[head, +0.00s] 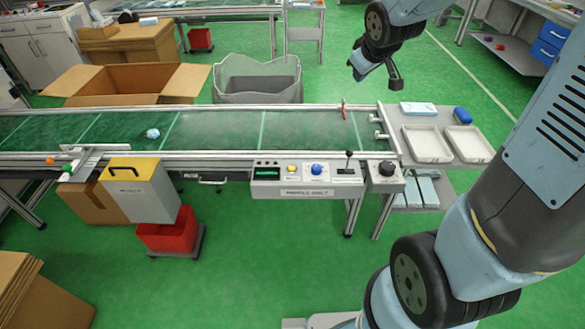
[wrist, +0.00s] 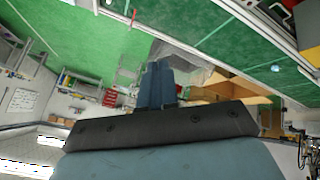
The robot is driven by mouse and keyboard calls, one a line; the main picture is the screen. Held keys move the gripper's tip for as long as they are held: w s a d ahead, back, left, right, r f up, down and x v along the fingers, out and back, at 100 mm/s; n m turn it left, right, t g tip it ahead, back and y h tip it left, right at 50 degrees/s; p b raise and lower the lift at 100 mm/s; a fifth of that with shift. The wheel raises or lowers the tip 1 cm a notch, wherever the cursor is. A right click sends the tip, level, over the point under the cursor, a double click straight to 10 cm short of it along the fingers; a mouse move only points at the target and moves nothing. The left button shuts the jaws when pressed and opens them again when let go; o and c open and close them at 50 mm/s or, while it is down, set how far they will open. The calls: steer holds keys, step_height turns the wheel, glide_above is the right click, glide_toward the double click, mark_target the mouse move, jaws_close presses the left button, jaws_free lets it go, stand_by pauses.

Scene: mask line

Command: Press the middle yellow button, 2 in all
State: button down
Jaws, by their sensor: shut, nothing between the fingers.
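The yellow button (head: 291,168) sits on the white control panel (head: 270,189) at the near side of the conveyor. It is between a dark display with green digits (head: 267,174) and a blue button (head: 316,168). It is the only yellow button I can make out on the panel. My gripper (head: 394,80) is at the upper right in the head view, raised well above and beyond the panel, apart from it. In the wrist view my gripper's fingers (wrist: 158,70) are together and empty. The yellow button is not visible in the wrist view.
A black lever (head: 348,160) and a black knob (head: 386,168) stand right of the blue button. The conveyor belt (head: 215,130) carries a small pale blue item (head: 153,134). White trays (head: 427,144) lie at the right. A yellow-topped grey box (head: 134,169) stands at the belt's near left.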

steer(key=w+a+f+n+y, duration=0.1)
steer(key=w+a+f+n, duration=0.3)
steer(key=f, duration=0.3)
steer(key=n+y, duration=0.5)
steer(key=n, duration=0.1)
glide_above(293, 169)
step_height(293, 169, down, 23)
steer(key=shift+f+g, duration=0.15)
steer(key=shift+g, duration=0.15)
steer(key=shift+f, duration=0.1)
steer(key=shift+f, duration=4.3)
